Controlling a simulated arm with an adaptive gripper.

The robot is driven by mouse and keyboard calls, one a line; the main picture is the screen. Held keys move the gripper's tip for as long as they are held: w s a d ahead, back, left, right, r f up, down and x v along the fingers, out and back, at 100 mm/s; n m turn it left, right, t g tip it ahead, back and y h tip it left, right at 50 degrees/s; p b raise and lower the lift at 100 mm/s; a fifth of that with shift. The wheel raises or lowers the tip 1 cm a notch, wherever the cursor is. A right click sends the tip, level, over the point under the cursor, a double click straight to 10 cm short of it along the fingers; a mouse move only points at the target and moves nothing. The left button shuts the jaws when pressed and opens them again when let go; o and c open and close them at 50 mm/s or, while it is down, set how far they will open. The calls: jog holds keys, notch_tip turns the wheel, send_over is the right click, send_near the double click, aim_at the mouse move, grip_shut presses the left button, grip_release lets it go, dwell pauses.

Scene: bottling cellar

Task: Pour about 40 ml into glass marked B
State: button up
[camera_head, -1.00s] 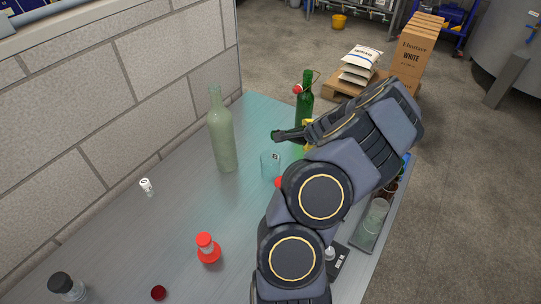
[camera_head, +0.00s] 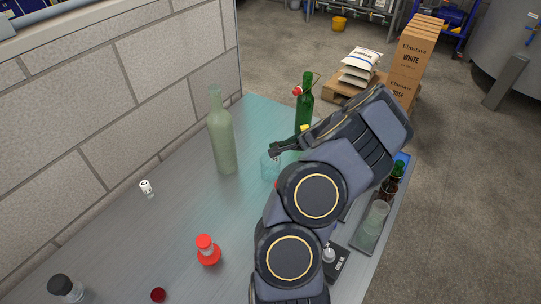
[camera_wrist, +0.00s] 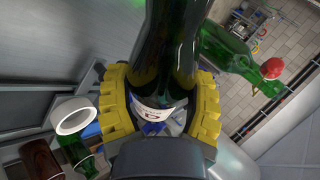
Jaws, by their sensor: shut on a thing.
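My gripper (camera_wrist: 160,100) has its yellow pads shut on a dark green bottle (camera_wrist: 170,45) with a pale label. In the head view my arm hides most of the bottle. A dark, narrow end (camera_head: 275,150), probably its neck, points left and slightly down, just above a clear glass (camera_head: 269,166) on the table. The glass has a small mark too small to read, so I cannot tell if it is B. My arm partly overlaps the glass. I cannot see any liquid stream or level in it.
A pale green bottle (camera_head: 222,140) stands left of the glass. A green swing-top bottle (camera_head: 304,100) stands behind my arm. A red-topped item (camera_head: 207,250), small white item (camera_head: 146,187) and dark-lidded jar (camera_head: 66,288) stand nearer. Another glass (camera_head: 373,222) is at right.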

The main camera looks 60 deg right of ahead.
jog(key=shift+h+b, duration=0.3)
jog(key=shift+b, duration=0.05)
dwell(0.4)
jog(key=shift+r+n, duration=0.3)
jog(key=shift+r, duration=0.05)
dwell(0.4)
jog(key=shift+s+d+g+h+b, duration=0.3)
jog(key=shift+s+d+b, duration=0.25)
jog(key=shift+d, duration=0.1)
jog(key=shift+r, duration=0.1)
jog(key=shift+r+b, duration=0.15)
jog(key=shift+b, duration=0.45)
dwell(1.1)
